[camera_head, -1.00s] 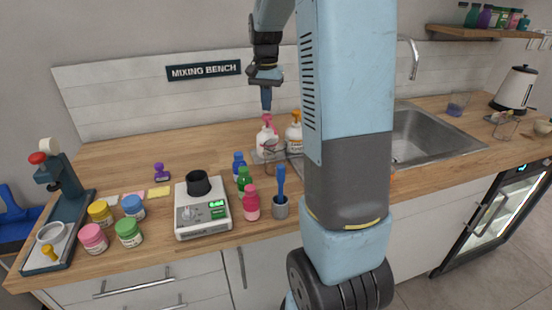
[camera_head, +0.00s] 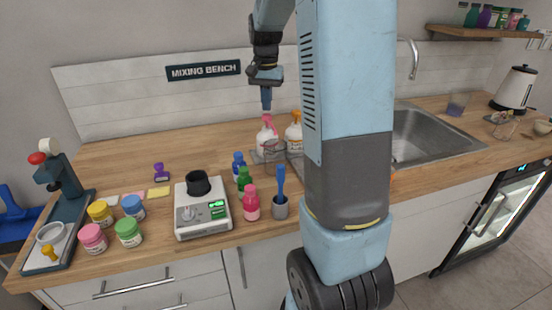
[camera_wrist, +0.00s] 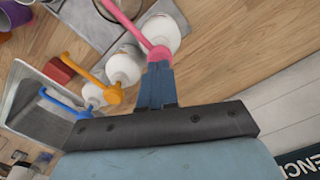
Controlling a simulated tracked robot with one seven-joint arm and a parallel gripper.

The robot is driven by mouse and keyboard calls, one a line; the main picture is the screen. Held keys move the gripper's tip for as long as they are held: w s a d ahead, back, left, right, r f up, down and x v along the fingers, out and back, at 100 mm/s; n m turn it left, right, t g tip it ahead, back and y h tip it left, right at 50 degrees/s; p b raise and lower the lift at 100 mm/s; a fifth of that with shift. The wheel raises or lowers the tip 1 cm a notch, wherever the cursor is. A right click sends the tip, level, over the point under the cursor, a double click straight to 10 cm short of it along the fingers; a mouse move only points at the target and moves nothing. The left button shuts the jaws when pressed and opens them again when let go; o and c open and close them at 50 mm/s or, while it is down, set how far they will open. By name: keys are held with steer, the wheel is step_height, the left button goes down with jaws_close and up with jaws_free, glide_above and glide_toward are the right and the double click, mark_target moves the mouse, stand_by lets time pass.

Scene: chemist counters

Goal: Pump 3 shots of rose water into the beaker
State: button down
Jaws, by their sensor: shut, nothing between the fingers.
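A white pump bottle with a pink pump head (camera_head: 267,119) stands on the bench near the back wall. My gripper (camera_head: 266,104) is shut and empty, pointing down just above this pink head. In the wrist view my gripper (camera_wrist: 156,82) overlaps the near end of the pink pump head (camera_wrist: 159,53); whether they touch I cannot tell. A clear glass beaker (camera_head: 274,152) stands in front of the pink-topped bottle. A white bottle with an orange pump (camera_head: 294,133) stands to the right, partly behind my arm. The bottle labels are not readable.
A blue-topped pump (camera_wrist: 66,104) shows in the wrist view beside the sink. Small blue, green and pink bottles (camera_head: 251,204) and a scale (camera_head: 202,212) stand to the left. The sink (camera_head: 430,138) is at right. The back-left counter is clear.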

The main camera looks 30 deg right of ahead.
steer(key=shift+f, duration=0.75)
steer(key=shift+f, duration=0.7)
steer(key=shift+r, duration=1.4)
steer(key=shift+f, duration=0.65)
steer(key=shift+f, duration=0.7)
steer(key=shift+r, duration=1.35)
steer(key=shift+f, duration=0.55)
